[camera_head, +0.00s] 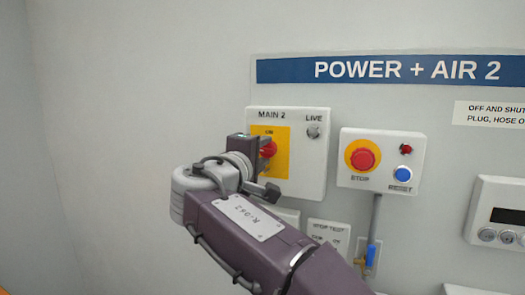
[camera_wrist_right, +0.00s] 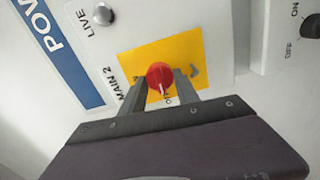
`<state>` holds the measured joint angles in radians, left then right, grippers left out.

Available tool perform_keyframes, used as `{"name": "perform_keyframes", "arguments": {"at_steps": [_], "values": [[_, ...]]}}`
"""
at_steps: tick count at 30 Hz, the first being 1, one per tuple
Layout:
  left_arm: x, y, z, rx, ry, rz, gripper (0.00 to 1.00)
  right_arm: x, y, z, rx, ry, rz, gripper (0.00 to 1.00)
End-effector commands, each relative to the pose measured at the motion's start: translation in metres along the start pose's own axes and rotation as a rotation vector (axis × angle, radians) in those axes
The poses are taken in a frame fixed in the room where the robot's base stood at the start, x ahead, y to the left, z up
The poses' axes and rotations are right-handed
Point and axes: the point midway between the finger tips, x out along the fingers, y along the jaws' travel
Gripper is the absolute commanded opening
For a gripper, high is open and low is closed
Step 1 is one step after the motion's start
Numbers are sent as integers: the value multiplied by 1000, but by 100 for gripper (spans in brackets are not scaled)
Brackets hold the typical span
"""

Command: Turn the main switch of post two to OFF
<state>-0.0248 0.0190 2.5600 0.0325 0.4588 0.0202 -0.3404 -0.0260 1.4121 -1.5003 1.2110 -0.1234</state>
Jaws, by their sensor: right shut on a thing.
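The MAIN 2 switch box (camera_head: 312,170) is white with a yellow plate (camera_head: 283,165), which also shows in the right wrist view (camera_wrist_right: 200,55). On it sits the red main switch knob (camera_head: 268,149). In the right wrist view, my right gripper (camera_wrist_right: 162,84) has one finger on each side of the knob (camera_wrist_right: 159,74) and is shut on it. The knob's white mark points down in that view, towards a small, partly hidden label I cannot read surely. The ON label shows above the knob in the head view. My left gripper is not in view.
The grey LIVE lamp (camera_head: 314,131) is right of the knob. Further right is a box with a red STOP button (camera_head: 363,159) and blue RESET button (camera_head: 404,174). A blue valve handle (camera_head: 372,254) hangs below. The wall on the left is clear.

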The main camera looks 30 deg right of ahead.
Motion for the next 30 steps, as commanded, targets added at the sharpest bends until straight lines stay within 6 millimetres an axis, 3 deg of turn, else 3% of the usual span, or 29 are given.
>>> {"name": "perform_keyframes", "arguments": {"at_steps": [23, 24, 26, 30], "values": [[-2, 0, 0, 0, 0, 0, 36, 0, 0, 0, -92, -1, 1, 0], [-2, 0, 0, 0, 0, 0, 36, 0, 0, 0, -92, -1, 1, 46], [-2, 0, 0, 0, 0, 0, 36, 0, 0, 0, -91, -1, 1, 59], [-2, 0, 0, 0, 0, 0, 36, 0, 0, 0, -91, -1, 0, 59]]}}
